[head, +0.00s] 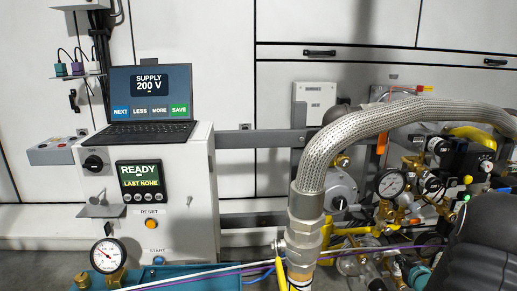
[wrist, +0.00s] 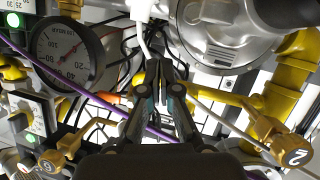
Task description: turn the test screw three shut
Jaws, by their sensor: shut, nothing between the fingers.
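In the wrist view my gripper (wrist: 161,85) points into the burner pipework, its two dark fingertips together with nothing visible between them. A white lead or rod (wrist: 143,25) passes just beyond the tips; I cannot tell whether they touch it. A yellow fitting with a cap marked 2 (wrist: 295,152) is at the lower right, apart from the fingers. Other yellow fittings (wrist: 62,152) are at the lower left. I cannot make out a mark 3 on any of them, so test screw three is not identifiable. In the head view my gripper cannot be made out.
A pressure gauge (wrist: 68,55) is left of the fingers, and a round silver housing (wrist: 230,30) is above right. A purple cable (wrist: 90,95) crosses behind the fingers. In the head view a braided hose (head: 345,140) arches over the pipework; the panel (head: 140,182) reads READY, LAST NONE.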

